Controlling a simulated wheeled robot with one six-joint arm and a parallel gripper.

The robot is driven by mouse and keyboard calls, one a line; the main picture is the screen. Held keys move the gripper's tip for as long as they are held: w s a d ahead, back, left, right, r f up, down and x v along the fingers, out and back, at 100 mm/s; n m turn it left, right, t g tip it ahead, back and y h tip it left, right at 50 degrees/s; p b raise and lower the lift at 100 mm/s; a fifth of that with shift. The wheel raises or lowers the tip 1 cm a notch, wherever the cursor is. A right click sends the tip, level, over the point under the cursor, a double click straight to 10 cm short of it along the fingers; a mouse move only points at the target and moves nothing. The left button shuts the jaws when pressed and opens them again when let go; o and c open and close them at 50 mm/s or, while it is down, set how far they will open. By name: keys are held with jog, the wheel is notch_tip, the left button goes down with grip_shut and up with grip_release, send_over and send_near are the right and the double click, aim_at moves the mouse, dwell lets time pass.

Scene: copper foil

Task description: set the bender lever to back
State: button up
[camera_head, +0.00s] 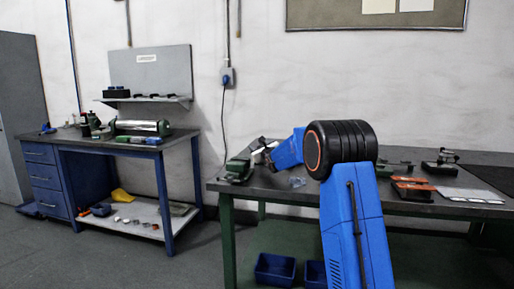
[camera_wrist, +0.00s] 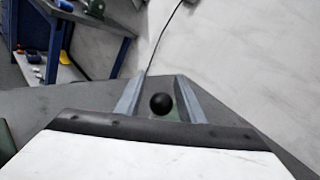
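The bender (camera_head: 238,170), a green device, stands at the left end of the right-hand workbench. In the wrist view a round black knob (camera_wrist: 161,104), apparently the end of the bender lever, lies between my two grey fingers. My gripper (camera_wrist: 160,98) is open around it, with a visible gap on both sides. In the head view my gripper (camera_head: 262,150) is just right of the bender, small and partly merged with it. The lever's shaft is hidden, so I cannot tell its exact position.
The right-hand workbench (camera_head: 300,196) carries orange-and-black tools (camera_head: 412,188) and a small dark device (camera_head: 440,162) farther right. A small clear item (camera_head: 297,182) lies near my arm. A wall with a cable is behind. A blue-framed bench (camera_head: 165,190) stands apart at left.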

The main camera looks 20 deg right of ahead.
jog(key=shift+s, duration=0.1)
jog(key=s, duration=1.7)
jog(key=shift+s+d, duration=0.1)
jog(key=shift+s, duration=0.05)
